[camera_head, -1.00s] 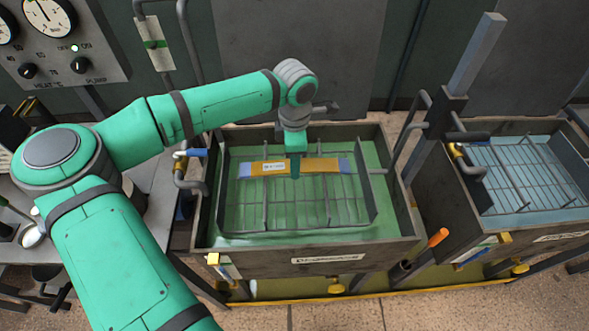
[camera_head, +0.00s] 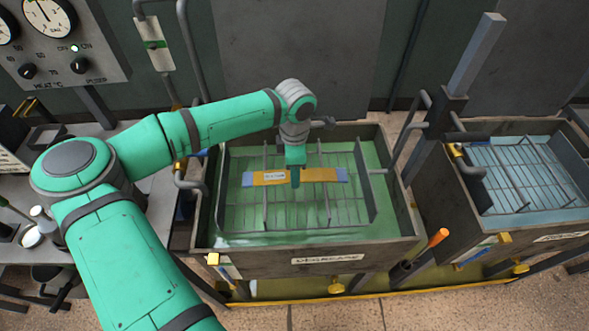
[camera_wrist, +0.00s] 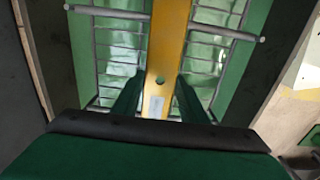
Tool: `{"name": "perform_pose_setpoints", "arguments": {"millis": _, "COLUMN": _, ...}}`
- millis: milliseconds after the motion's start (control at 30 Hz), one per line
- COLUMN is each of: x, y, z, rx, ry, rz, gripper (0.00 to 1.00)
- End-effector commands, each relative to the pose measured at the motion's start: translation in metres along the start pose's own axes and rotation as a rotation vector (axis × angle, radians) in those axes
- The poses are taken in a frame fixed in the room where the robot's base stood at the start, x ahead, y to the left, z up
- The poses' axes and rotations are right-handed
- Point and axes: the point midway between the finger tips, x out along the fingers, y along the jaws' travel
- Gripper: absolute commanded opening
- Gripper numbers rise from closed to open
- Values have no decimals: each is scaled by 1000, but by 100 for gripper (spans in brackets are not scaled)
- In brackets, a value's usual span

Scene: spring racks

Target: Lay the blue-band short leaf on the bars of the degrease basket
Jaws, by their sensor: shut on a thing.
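The blue-band short leaf (camera_head: 322,174) is a flat yellow-orange strip with blue ends and a white label. It lies level, crosswise over the degrease basket (camera_head: 368,203), a wire-bar rack in a tank of green liquid. My gripper (camera_head: 295,182) points down and is shut on the leaf near its middle. In the wrist view the leaf (camera_wrist: 170,45) runs between the two fingers (camera_wrist: 160,95), with a hole and the label near them. The basket bars (camera_wrist: 120,50) show on both sides below it. I cannot tell whether the leaf touches the bars.
The degrease tank (camera_head: 285,262) has a raised rim around the basket. A second tank (camera_head: 465,225) with a blue bath and rack stands at the right, a grey post (camera_head: 475,60) between them. An orange-handled tool (camera_head: 437,238) stands at the front. A bench is at the left.

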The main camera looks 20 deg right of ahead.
Motion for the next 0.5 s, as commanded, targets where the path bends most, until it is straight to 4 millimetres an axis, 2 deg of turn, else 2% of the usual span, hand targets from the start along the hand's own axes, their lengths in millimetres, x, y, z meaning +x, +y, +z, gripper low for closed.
{"name": "perform_pose_setpoints", "arguments": {"millis": 167, "x": 4, "y": 0, "z": 0, "rx": 0, "ry": 0, "rz": 1, "gripper": 3}}
{"name": "perform_pose_setpoints", "arguments": {"millis": 200, "x": 5, "y": 0, "z": 0, "rx": 0, "ry": 0, "rz": -1, "gripper": 44}}
{"name": "perform_pose_setpoints", "arguments": {"millis": 267, "x": 4, "y": 0, "z": 0, "rx": 0, "ry": 0, "rz": -1, "gripper": 58}}
{"name": "perform_pose_setpoints", "arguments": {"millis": 500, "x": 4, "y": 0, "z": 0, "rx": 0, "ry": 0, "rz": 0, "gripper": 58}}
